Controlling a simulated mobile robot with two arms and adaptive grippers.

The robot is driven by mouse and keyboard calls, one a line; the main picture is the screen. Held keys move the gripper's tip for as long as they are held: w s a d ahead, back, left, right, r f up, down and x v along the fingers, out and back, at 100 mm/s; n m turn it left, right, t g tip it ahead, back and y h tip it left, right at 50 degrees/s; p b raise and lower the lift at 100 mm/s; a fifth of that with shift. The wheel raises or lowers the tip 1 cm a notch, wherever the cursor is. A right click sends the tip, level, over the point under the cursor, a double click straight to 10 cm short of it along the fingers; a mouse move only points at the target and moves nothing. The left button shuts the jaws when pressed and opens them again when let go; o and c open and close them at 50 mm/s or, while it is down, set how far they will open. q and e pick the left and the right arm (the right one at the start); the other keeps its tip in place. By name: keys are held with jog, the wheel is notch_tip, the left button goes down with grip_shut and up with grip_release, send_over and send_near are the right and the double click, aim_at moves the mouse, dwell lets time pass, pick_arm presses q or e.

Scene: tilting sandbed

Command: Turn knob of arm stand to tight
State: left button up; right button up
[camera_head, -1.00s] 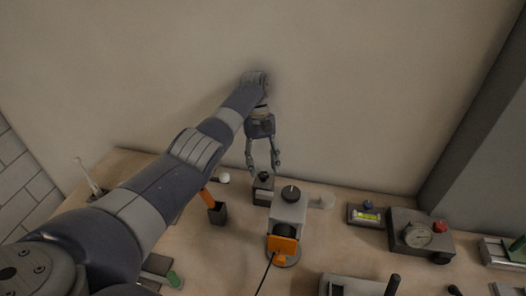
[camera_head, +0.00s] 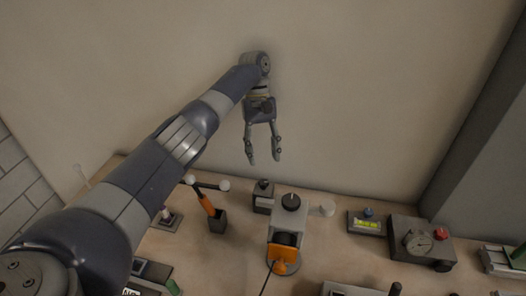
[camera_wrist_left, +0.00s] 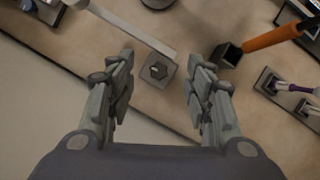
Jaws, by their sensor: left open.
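My left gripper (camera_head: 263,158) is open and empty, its fingers pointing down in front of the wall. A small grey block with a black knob (camera_head: 263,184) on top stands at the table's back edge, below the fingertips. In the left wrist view the dark knob (camera_wrist_left: 158,70) shows between and beyond the open fingers (camera_wrist_left: 158,88), apart from them. I cannot tell for certain which of these is the arm stand, nor how tight the knob is. My right gripper is not in view.
The wall (camera_head: 340,110) is close behind the gripper.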

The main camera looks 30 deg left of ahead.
pick_arm(q)
jog(key=shift+c, duration=0.2)
jog(key=m+t+p, duration=0.4)
jog(key=m+t, duration=0.2)
jog(key=m, duration=1.2)
send_near(263, 182)
jog(key=p+x, duration=0.2)
jog(key=x, duration=0.6)
jog(key=shift+f, duration=0.2)
